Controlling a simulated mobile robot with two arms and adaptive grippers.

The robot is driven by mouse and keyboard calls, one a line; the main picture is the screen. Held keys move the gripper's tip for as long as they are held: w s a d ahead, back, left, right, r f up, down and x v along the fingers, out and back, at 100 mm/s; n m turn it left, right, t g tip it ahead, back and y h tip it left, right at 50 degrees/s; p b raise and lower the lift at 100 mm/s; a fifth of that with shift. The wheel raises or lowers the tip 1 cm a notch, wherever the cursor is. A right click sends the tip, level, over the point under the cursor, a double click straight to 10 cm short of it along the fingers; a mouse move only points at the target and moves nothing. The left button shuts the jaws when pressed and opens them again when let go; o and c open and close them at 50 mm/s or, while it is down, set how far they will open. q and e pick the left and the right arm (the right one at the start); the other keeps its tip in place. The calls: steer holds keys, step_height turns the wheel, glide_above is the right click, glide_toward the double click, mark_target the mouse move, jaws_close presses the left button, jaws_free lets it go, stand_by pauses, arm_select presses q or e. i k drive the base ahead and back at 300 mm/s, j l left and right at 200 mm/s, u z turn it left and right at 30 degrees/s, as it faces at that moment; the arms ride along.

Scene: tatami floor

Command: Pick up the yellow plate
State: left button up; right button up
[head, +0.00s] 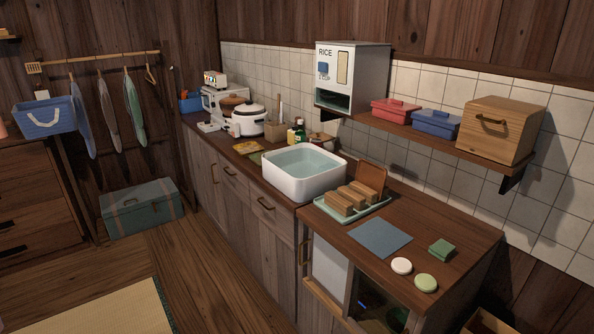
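I cannot clearly make out a yellow plate. A small flat yellow item (247,146) lies on the counter in the head view, left of the white basin and in front of the white rice cooker. It is too small to tell whether it is a plate. Neither of my grippers shows in this view.
The long wooden counter (275,192) holds a white basin (297,187) of water, a rice cooker (249,121), bottles and a green tray (328,210) with wooden blocks. A wall shelf (428,137) overhangs the right part. A green trunk (142,208) stands left; wooden floor is open before the counter.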

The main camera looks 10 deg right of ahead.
mark_target(245, 150)
steer(key=i+j+z, duration=0.1)
steer(key=z, duration=0.25)
steer(key=i+j+z, duration=0.45)
steer(key=z, duration=0.3)
steer(key=i, duration=0.05)
